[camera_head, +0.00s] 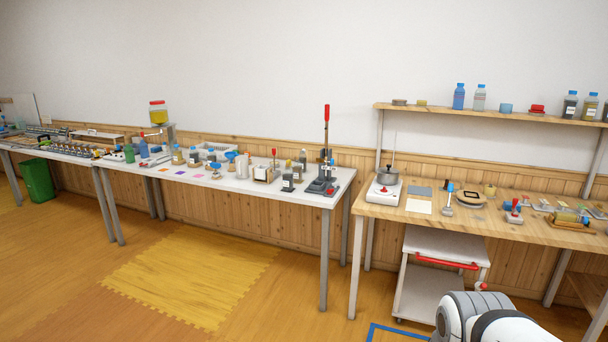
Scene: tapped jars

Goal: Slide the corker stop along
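A lever press that looks like the corker (323,183) stands near the right end of the long white table (255,192). It has a dark base, an upright post and a tall lever with a red grip (326,114) pointing up. Its stop is too small to make out at this distance. A rounded white and grey part of my own arm shows at the lower right, well apart from the corker and nearer to the camera. My gripper is not in view.
Small jars and a red-handled device (274,155) crowd the table left of the corker. A wooden bench (462,215) with a hotplate (384,191) stands to the right. A white cart (440,275) is under that bench. The floor before the white table, with a yellow mat (185,280), is clear.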

